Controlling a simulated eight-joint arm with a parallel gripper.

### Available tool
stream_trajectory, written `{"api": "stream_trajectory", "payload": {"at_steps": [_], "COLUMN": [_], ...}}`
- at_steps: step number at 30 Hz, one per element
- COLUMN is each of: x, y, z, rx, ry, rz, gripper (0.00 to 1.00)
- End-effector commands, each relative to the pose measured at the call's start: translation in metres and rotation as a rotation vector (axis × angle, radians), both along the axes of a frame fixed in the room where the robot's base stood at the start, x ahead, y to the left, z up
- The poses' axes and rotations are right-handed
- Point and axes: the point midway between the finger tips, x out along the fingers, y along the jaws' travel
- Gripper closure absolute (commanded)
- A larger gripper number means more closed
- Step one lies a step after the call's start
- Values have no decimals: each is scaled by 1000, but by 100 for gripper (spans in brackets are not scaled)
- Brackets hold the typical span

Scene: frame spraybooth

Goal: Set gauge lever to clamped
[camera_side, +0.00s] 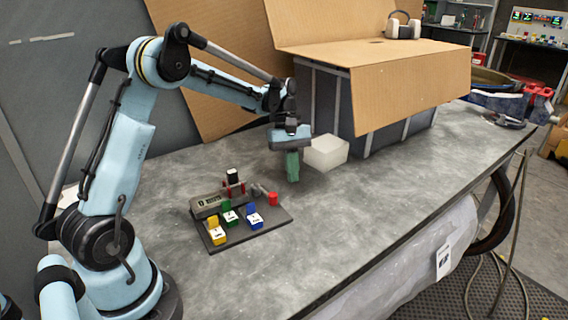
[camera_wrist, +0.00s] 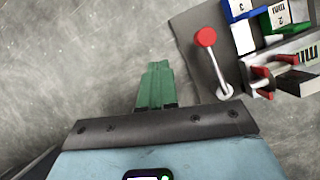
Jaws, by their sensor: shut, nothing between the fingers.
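The gauge lever (camera_wrist: 222,72) is a metal rod with a red ball knob in the wrist view, on the edge of a dark grey board (camera_wrist: 192,38). In the side view its red knob (camera_side: 273,199) is at the board's back right side. The gauge (camera_side: 208,205) is a grey box with a small display on the board. Red jaws (camera_wrist: 272,72) of the gauge show at the right in the wrist view. My gripper (camera_side: 292,178) has green fingers, shut and empty, above the bench behind the board. In the wrist view its fingers (camera_wrist: 155,72) are left of the lever, apart from it.
Yellow (camera_side: 217,235), green (camera_side: 230,217) and blue (camera_side: 254,219) blocks with white labels sit on the board. A cardboard-topped booth (camera_side: 410,88) fills the back. The grey bench (camera_side: 350,215) is clear at right.

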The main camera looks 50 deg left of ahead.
Motion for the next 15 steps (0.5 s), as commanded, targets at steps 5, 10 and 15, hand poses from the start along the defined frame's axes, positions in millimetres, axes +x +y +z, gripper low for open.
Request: {"api": "stream_trajectory", "payload": {"at_steps": [5,10,15], "x": [10,20,27], "y": [3,5,7], "z": [31,57,75], "rx": [-1,-1,-1], "ry": [1,1,1], "rz": [0,0,0], "gripper": [100,100,100]}}
